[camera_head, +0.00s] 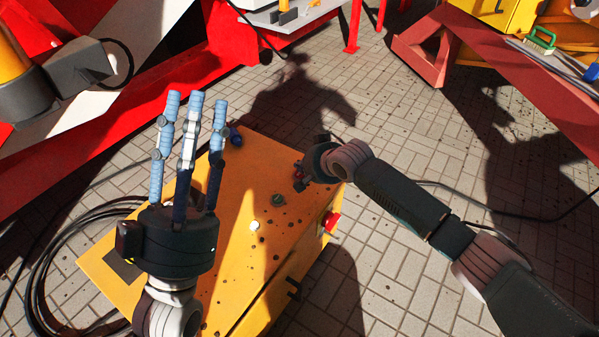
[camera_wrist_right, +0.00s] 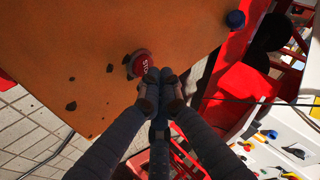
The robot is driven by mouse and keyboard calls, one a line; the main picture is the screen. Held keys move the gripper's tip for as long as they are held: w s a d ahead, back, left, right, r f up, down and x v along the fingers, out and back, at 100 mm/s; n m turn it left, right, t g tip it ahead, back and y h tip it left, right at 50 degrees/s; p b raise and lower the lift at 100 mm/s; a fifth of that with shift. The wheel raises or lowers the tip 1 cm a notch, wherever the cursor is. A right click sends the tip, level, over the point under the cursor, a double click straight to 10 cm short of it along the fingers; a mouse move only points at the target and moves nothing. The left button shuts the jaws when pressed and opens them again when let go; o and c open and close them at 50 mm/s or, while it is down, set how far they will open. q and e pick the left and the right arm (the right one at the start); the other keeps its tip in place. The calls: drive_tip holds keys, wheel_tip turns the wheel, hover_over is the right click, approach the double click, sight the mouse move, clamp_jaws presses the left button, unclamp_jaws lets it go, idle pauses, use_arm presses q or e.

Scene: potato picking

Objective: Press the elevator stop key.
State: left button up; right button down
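A red round button marked STOP (camera_wrist_right: 139,64) sits on the orange panel (camera_wrist_right: 100,35) in the right wrist view. The fingertips of my right gripper (camera_wrist_right: 161,88) are together just beside its lower right edge; I cannot tell whether they touch it. In the head view my right gripper (camera_head: 306,168) is at the right edge of the yellow box (camera_head: 255,165), near a small red button (camera_head: 298,171) partly hidden there. My left gripper (camera_head: 192,100) is above the left part of the box, its fingers upright, apart and empty.
A larger red button (camera_head: 332,220) is on the box's right side. A blue knob (camera_head: 236,137) is near its far edge. Black cables (camera_head: 45,255) lie at the left. Red frames stand behind and at the upper right.

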sight(302, 174)
drive_tip(key=shift+r, duration=0.15)
use_arm(q)
drive_tip(key=shift+w+d+f+g+y+p, duration=0.25)
drive_tip(key=shift+w+f+g, duration=0.3)
drive_tip(key=shift+w+f, duration=0.35)
drive_tip(key=shift+w+f+g+y+p, duration=0.1)
drive_tip(key=shift+w+f+g+y, duration=0.25)
drive_tip(key=shift+w+f+g, duration=0.45)
use_arm(e)
drive_tip(key=shift+r, duration=0.15)
use_arm(q)
drive_tip(key=shift+s+f+t, duration=0.1)
drive_tip(key=shift+s+t, duration=0.05)
drive_tip(key=shift+t, duration=0.1)
